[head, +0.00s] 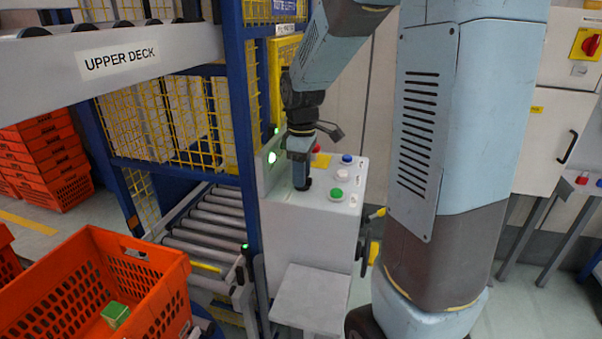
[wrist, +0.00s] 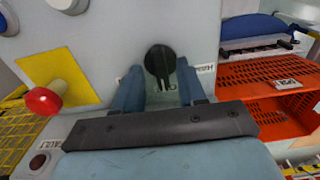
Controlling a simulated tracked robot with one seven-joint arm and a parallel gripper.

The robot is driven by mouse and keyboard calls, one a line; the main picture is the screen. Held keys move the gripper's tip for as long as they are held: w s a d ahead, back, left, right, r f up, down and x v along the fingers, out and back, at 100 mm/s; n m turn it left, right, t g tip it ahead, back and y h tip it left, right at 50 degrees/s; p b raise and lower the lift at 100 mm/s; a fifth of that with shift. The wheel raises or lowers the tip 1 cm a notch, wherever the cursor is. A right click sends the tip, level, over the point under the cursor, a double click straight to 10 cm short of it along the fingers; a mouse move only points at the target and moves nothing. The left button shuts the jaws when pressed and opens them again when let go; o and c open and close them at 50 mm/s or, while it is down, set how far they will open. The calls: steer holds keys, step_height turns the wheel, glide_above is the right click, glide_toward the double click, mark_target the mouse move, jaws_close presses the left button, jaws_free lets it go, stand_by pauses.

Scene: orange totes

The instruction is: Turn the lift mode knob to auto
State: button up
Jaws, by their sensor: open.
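The lift mode knob is a black round knob with a pointer ridge (wrist: 159,60), on the grey console top (wrist: 110,45) in the wrist view. My gripper (wrist: 159,78) is open, its two blue fingers at either side of the knob's lower part. I cannot tell whether they touch it. Small labels by the knob are partly covered and unreadable, so its setting is unclear. In the head view my gripper (head: 301,180) points down at the left part of the console (head: 300,225) and largely hides the knob.
A red mushroom button (wrist: 42,100) on a yellow plate sits beside the knob. Blue (head: 347,159), white (head: 343,174) and green (head: 336,194) buttons are on the console's right. A roller conveyor (head: 205,230) and an orange tote (head: 100,285) holding a green box stand left.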

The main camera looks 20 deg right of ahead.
steer(key=shift+f, duration=0.2)
jaws_close()
stand_by(0.3)
